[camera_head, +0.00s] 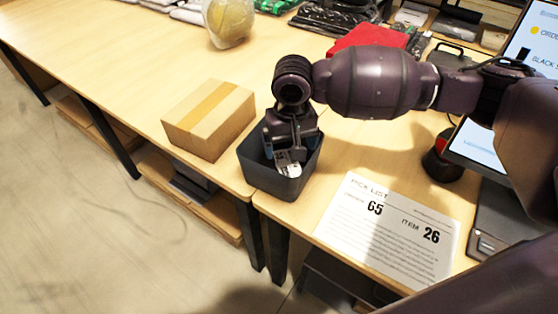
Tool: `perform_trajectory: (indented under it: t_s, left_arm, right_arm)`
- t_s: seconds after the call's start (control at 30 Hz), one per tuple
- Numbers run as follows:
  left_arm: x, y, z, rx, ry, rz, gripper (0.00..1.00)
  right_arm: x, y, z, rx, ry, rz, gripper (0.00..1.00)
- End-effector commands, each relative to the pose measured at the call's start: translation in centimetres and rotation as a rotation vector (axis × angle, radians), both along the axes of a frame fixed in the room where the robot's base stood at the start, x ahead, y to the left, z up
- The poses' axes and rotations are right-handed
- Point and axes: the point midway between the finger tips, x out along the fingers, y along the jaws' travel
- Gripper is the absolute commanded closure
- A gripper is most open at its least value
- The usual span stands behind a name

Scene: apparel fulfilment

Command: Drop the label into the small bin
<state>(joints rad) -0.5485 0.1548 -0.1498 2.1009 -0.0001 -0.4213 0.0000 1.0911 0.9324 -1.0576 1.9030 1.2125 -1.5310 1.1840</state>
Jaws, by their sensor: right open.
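The small bin (281,184) is a dark grey open-topped box at the front edge of the table. My right gripper (287,160) points down into its mouth, and its fingers are open. A small white label (289,169) with dark print shows inside the bin, just below the fingertips. I cannot tell whether it still touches a finger. My left gripper is not in view.
A taped cardboard box (209,118) stands just left of the bin. A pick list sheet (388,226) lies to the right. A red folded item (371,38) and other packed goods lie at the back. A monitor (489,146) stands at the right. The table's left part is clear.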

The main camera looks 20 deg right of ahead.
Motion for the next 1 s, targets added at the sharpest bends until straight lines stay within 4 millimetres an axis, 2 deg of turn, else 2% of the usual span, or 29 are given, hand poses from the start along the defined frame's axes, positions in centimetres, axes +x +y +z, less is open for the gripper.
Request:
perform_trajectory:
  t_s: [0.23,0.7,0.83,1.0]
  left_arm:
    - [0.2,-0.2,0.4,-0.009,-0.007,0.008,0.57]
    - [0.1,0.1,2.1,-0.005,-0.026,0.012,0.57]
    - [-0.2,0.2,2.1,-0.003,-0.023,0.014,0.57]
    - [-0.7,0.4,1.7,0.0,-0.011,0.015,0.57]
  right_arm:
    - [0.0,0.0,0.9,0.0,-0.003,0.0,0.08]
    - [0.0,0.0,8.9,0.001,-0.006,0.0,0.08]
    - [0.0,0.0,10.1,0.0,-0.003,0.0,0.08]
    - [0.0,0.0,10.8,0.0,0.0,0.0,0.08]
